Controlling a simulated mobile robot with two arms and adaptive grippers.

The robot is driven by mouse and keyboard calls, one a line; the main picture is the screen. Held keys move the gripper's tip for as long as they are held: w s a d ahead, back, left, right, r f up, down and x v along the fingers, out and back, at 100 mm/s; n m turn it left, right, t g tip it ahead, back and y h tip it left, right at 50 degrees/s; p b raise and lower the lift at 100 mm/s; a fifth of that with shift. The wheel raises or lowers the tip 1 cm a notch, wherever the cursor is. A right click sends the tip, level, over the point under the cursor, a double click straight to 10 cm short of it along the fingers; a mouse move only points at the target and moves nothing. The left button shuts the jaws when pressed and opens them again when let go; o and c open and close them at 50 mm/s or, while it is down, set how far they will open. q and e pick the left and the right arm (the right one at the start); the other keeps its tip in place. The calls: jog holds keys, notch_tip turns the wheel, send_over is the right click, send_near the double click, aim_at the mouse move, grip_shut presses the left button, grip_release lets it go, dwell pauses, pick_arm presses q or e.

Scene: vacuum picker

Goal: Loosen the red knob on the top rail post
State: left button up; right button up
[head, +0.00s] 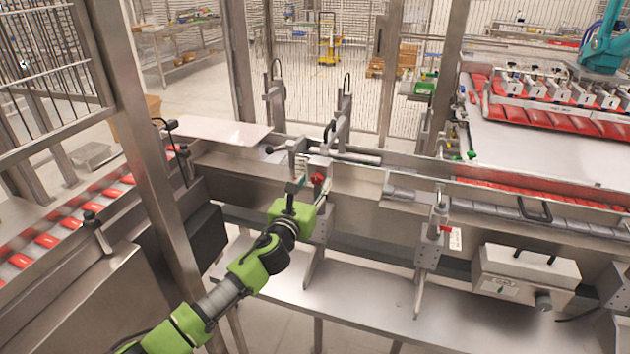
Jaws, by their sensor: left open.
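The red knob (318,178) sits on the top of a metal post at the rail, near the middle of the head view. My left gripper (308,187) is at the end of the green and grey arm from the lower left. Its fingers are open and point up toward the post, very close to the red knob. One dark fingertip shows left of the knob; I cannot tell whether either finger touches it. The gripper partly hides the post (322,212) below the knob. My right gripper is not in view.
A second post (437,235) with a red part stands to the right. A steel rail (400,180) runs behind both posts. A grey box (527,270) is at the lower right. A steel upright (150,150) stands left of my arm. A steel shelf (375,300) lies below.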

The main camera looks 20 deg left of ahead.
pick_arm(q)
jog(key=shift+w, duration=0.95)
jog(key=c, duration=1.1)
